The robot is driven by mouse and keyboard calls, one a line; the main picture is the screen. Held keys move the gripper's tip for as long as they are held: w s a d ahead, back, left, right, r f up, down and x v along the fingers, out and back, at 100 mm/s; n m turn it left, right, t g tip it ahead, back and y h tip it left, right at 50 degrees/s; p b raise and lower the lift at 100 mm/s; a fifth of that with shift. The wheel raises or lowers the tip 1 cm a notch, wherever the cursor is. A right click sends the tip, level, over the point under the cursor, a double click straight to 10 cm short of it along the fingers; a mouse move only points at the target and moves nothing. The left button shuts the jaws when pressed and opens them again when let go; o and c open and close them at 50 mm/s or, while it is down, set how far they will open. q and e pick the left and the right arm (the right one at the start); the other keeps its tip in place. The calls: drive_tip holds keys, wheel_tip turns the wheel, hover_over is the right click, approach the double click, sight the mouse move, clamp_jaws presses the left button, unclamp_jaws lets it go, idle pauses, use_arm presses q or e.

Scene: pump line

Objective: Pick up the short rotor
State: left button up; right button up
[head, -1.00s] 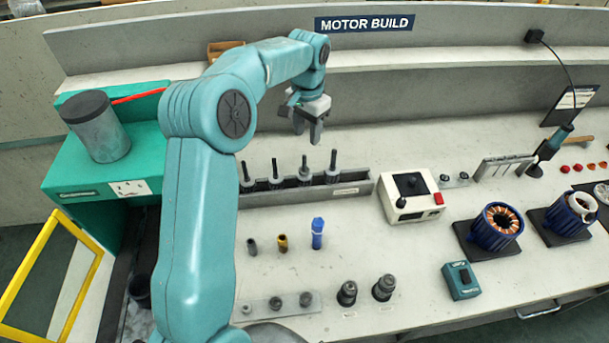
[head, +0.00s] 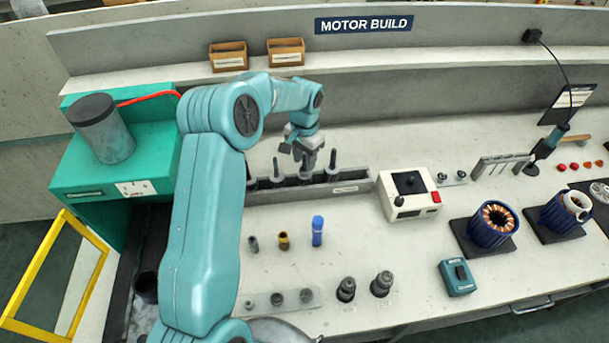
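Several dark rotors with upright shafts stand in a row in a long grey rack (head: 345,188). I cannot tell for sure which is the short rotor. One rotor (head: 277,177) is second from left, and another (head: 333,169) is at the right end. My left gripper (head: 304,160) points down at the third rotor from the left. Its fingers look apart, at the height of that rotor's shaft, and hide most of it. I see no clear contact. My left forearm partly covers the leftmost rotor (head: 251,178). My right gripper is not in view.
A white control box (head: 409,195) stands right of the rack. Small cylinders, including a blue one (head: 317,231), stand in front of it. Two wound stators (head: 492,226) are farther right. A green cabinet (head: 120,170) is at the left.

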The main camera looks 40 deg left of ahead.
use_arm(q)
drive_tip(key=shift+w+f, duration=0.1)
drive_tip(key=c, duration=0.5)
clamp_jaws()
drive_tip(key=shift+r, duration=0.2)
idle(0.4)
